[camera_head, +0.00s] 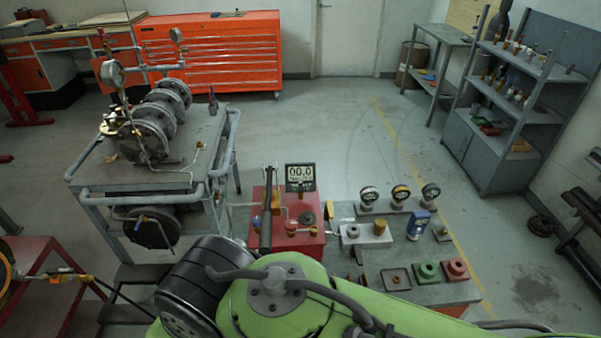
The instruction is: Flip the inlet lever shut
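A grey gate valve body (150,135) with round flanges lies on a grey wheeled cart (180,180) at the left, with a pressure gauge (113,73) standing on its near side. A small upright dark handle (213,104) stands at the cart's right edge. A small blue handle (139,222) shows on the piping below the cart top. I cannot tell which of these, if either, is the inlet lever, nor its position. My green arm fills the bottom middle and hides what is behind it. My gripper is not in view.
A low grey bench (350,262) holds gauges and several small blocks. A red stand (45,275) is at lower left. Shelves (505,130) stand at right. The floor behind the bench is clear.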

